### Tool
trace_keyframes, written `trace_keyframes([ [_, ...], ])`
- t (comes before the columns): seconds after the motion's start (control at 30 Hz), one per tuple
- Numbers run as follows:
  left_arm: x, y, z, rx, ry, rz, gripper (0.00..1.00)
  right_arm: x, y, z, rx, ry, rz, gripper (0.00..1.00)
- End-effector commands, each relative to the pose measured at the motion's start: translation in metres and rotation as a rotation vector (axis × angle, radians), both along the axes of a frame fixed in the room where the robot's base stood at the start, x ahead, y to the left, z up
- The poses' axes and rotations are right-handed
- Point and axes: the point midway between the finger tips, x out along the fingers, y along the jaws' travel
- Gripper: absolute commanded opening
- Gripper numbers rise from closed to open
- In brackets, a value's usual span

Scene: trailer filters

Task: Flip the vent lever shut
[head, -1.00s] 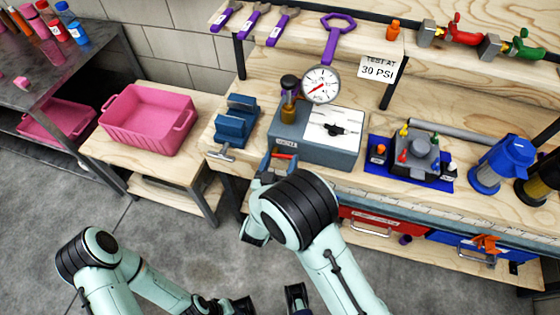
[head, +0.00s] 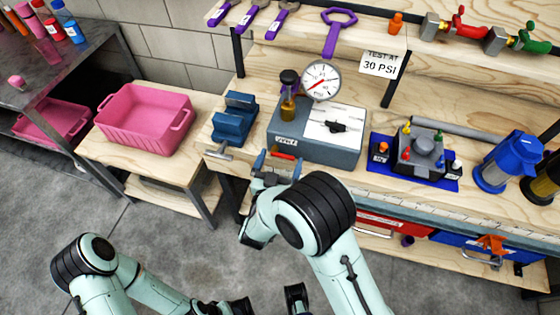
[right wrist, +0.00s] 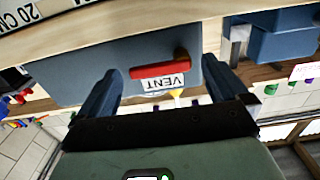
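The red vent lever (head: 284,156) sticks out low on the front of the grey-blue test box (head: 345,153). In the right wrist view the lever (right wrist: 160,70) lies nearly level, beside an upside-down VENT label (right wrist: 166,83). My right gripper (head: 278,167) is at the box front with one finger on each side of the lever. In the right wrist view the gripper (right wrist: 160,88) is open, with visible gaps between its fingers and the lever. My left gripper (head: 266,303) is low at the bottom edge, its fingers apart, partly cut off and away from the box.
A pressure gauge (head: 321,80) stands on the box. A blue vise (head: 235,118) is close on the left. A blue tray (head: 378,168) with a grey fixture is on the right. A pink bin (head: 145,120) sits on the side table. Drawers (head: 395,224) are below the bench.

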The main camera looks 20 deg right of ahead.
Motion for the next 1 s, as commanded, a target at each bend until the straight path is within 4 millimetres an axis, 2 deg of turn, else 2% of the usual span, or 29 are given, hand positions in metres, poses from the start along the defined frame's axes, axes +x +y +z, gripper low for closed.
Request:
trace_keyframes([
  [0.13, 0.000, 0.000, 0.000, 0.000, 0.001, 0.000, 0.43, -0.004, 0.003, 0.000, -0.001, 0.001, 0.001, 1.00],
  [0.23, 0.000, 0.000, -0.001, 0.000, 0.000, 0.000, 0.43, -0.014, 0.010, 0.000, 0.000, 0.001, 0.004, 1.00],
  [0.7, 0.001, 0.000, -0.003, 0.001, -0.004, 0.001, 0.43, -0.098, 0.060, 0.000, -0.002, 0.001, 0.004, 1.00],
  [0.83, 0.001, 0.000, -0.003, 0.001, -0.004, 0.001, 0.43, -0.109, 0.067, 0.000, 0.000, 0.000, 0.001, 1.00],
  [1.0, 0.001, 0.000, -0.003, 0.001, -0.005, 0.002, 0.43, -0.115, 0.070, 0.000, 0.000, -0.001, 0.001, 1.00],
])
